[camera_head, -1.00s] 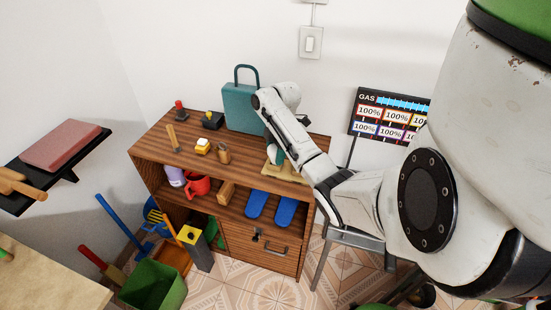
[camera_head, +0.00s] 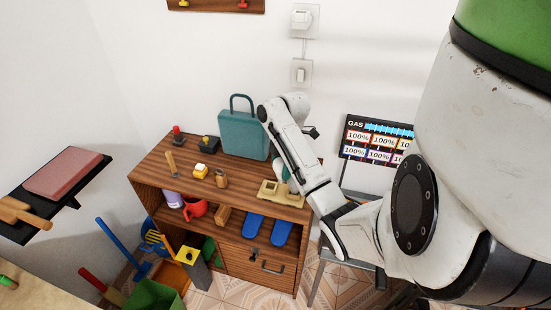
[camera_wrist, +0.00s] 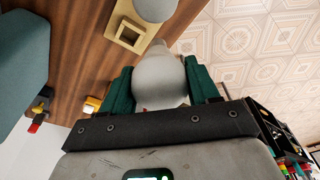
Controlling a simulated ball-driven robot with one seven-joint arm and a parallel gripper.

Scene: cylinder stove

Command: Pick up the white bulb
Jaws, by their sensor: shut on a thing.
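A white bulb (camera_wrist: 160,76) is between the two dark green fingers of my gripper (camera_wrist: 162,88) in the wrist view, and the gripper is shut on it. In the head view my gripper (camera_head: 285,172) is over the right end of the wooden cabinet top, and little of the bulb shows there. A cream base (camera_wrist: 119,28) with an empty square socket is just beyond the held bulb in the wrist view. It also shows in the head view (camera_head: 267,190). Another rounded white thing (camera_wrist: 155,8) is at the top edge of the wrist view.
A teal case (camera_head: 243,135) stands behind on the wooden cabinet (camera_head: 225,170). A yellow-and-white block (camera_head: 200,172) and a small brown object (camera_head: 221,180) are left of the base. Blue slippers (camera_head: 253,226) lie on the shelf below.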

